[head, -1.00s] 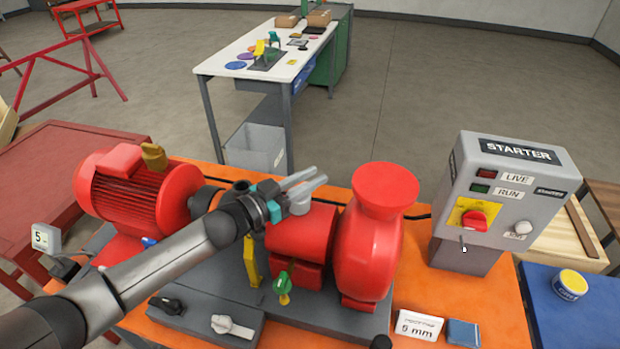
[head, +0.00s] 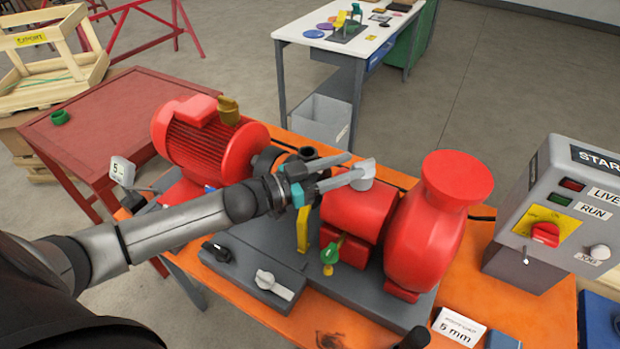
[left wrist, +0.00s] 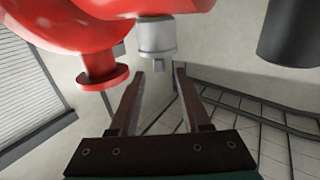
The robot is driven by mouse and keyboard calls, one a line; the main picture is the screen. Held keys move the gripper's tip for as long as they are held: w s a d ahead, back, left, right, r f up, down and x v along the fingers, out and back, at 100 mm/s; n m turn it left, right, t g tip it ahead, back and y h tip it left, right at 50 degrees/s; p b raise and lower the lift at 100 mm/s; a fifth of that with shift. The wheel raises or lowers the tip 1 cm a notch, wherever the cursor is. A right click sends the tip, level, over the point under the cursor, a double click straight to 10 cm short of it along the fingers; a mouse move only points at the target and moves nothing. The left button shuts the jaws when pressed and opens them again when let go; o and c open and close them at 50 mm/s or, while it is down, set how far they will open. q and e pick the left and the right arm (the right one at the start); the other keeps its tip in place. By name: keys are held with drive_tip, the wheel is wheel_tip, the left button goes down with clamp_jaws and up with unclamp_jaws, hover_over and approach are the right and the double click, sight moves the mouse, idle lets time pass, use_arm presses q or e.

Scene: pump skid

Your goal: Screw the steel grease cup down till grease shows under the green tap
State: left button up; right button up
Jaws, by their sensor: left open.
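The steel grease cup (head: 364,178) stands upright on top of the red bearing housing (head: 355,213) between the motor and the pump. My left gripper (head: 354,165) is open, with its fingertips close by the cup. In the left wrist view, the grease cup (left wrist: 156,38) shows just beyond the fingertips (left wrist: 159,72), roughly in line with the gap; I cannot tell whether they touch. The green tap (head: 329,254) is at the front of the housing, low down; no grease can be made out under it. My right gripper is not in view.
The red motor (head: 200,135) is left of the housing and the red pump (head: 435,225) right. The starter box (head: 550,215) stands far right. A red table (head: 85,125) is behind left.

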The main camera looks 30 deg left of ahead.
use_arm(q)
drive_tip(key=v, duration=0.7)
drive_tip(key=shift+s+a, duration=0.15)
drive_tip(key=shift+s, duration=0.05)
idle(0.8)
